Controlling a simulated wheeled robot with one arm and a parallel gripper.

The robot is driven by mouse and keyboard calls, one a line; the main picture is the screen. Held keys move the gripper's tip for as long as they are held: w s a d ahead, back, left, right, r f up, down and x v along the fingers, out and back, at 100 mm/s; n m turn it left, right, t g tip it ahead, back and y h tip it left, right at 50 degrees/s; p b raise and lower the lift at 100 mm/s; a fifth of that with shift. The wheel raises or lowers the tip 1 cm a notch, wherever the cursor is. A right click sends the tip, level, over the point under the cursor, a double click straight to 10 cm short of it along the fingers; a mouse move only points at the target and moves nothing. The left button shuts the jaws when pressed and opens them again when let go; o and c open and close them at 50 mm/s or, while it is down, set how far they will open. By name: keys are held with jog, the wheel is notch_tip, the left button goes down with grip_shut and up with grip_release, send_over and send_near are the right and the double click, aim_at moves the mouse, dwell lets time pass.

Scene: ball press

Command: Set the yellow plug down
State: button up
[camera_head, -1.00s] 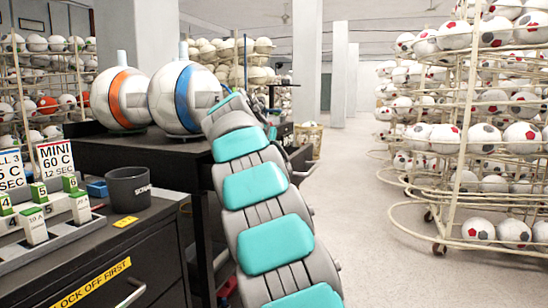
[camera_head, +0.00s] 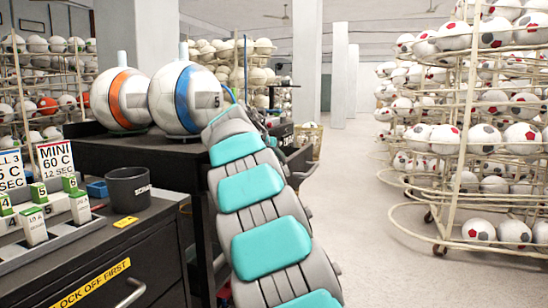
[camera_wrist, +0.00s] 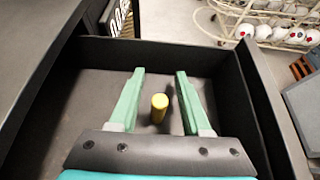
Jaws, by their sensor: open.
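In the wrist view the yellow plug (camera_wrist: 159,106) is a small yellow cylinder standing upright, its round top towards the camera. It is inside a dark open-topped drawer or tray (camera_wrist: 255,95), over its bare floor. My gripper (camera_wrist: 160,80) has two green fingers, spread apart on either side of the plug, with a visible gap on both sides. In the head view my arm with teal pads reaches away past the dark bench, and the gripper and plug are hidden there.
In the head view, two white balls, one with an orange band (camera_head: 120,98) and one with a blue band (camera_head: 185,97), sit on the dark bench (camera_head: 150,150). A dark cup (camera_head: 129,189) stands at left. Ball racks (camera_head: 475,130) stand right, beyond clear floor (camera_head: 355,200).

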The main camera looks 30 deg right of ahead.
jog(key=shift+r, duration=0.15)
jog(key=v, duration=1.2)
jog(key=shift+a, duration=0.1)
dwell(0.8)
